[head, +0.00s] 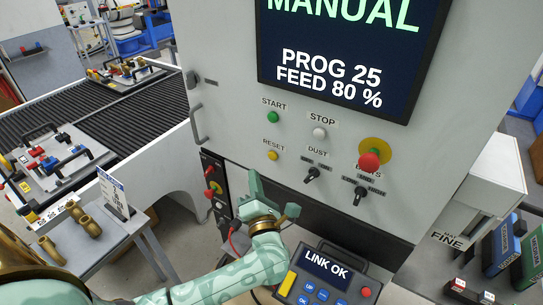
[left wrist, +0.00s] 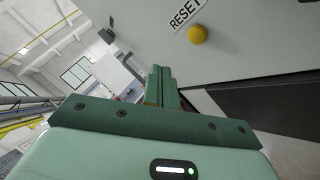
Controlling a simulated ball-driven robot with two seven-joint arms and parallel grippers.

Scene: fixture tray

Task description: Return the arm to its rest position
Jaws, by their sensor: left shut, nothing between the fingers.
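My left arm (head: 235,270) comes in from the bottom left in the head view, reaching toward the machine's front panel. My left gripper (head: 253,178) points up, shut and empty, below the yellow RESET button (head: 272,156). In the left wrist view the shut fingers (left wrist: 160,84) stand together with nothing between them. The RESET button also shows there (left wrist: 197,34), up and to the right of the fingertips and apart from them. My right gripper is not in view.
The machine's panel carries a green START button (head: 274,117), a white STOP button (head: 319,132), a red emergency stop (head: 369,161) and knobs. A pendant reading LINK OK (head: 327,268) is right of my forearm. A side table (head: 115,233) with brass parts and a conveyor (head: 110,125) lie left.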

